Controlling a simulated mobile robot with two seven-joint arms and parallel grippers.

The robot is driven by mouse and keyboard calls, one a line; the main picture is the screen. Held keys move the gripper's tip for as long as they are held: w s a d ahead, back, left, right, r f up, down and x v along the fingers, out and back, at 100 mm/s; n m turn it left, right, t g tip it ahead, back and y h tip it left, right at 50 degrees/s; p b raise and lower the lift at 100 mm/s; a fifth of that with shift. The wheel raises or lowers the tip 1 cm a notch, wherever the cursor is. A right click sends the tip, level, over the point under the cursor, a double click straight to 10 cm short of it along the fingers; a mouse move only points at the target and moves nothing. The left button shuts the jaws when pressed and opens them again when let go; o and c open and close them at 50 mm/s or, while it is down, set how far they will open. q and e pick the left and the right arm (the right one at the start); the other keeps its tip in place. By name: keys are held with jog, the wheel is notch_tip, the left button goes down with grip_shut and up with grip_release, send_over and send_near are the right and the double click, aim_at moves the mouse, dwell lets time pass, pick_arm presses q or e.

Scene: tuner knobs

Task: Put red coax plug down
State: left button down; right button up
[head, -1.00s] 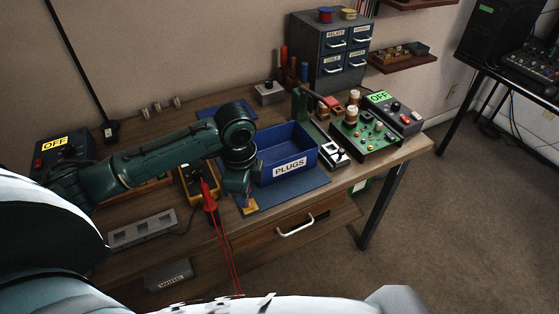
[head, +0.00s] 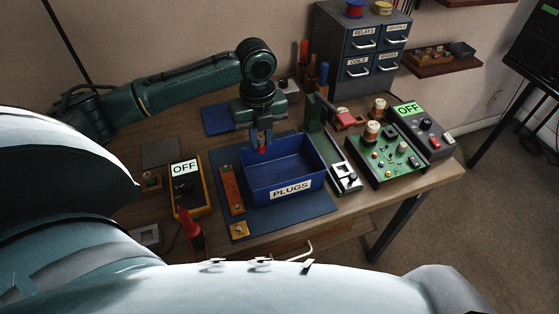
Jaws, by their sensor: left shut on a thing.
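My left gripper (head: 262,141) points down at the back left of the blue bin (head: 292,190) labelled PLUGS. It is shut on the red coax plug (head: 263,150), a small red piece showing at the fingertips. The plug is over or just behind the bin's back rim; I cannot tell which. The bin stands on a dark blue mat (head: 275,228), and its visible inside looks empty. My right gripper is not in view.
A switch box (head: 344,177), a green circuit board (head: 384,160) and a grey OFF unit (head: 420,130) stand to the right. A drawer cabinet (head: 360,50) is behind.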

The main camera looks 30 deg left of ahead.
aim_at(260, 142)
pick_arm(q)
jog(key=f, duration=0.3)
jog(key=shift+s+f, duration=0.2)
jog(key=shift+s, duration=0.05)
notch_tip(260, 142, down, 5)
jog(key=shift+r, duration=0.2)
jog(key=shift+f, duration=0.1)
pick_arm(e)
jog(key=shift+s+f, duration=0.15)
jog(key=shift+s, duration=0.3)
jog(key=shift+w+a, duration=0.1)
pick_arm(q)
jog(key=c, duration=1.3)
grip_release()
jog(key=shift+f, duration=0.1)
jog(key=shift+c, duration=0.2)
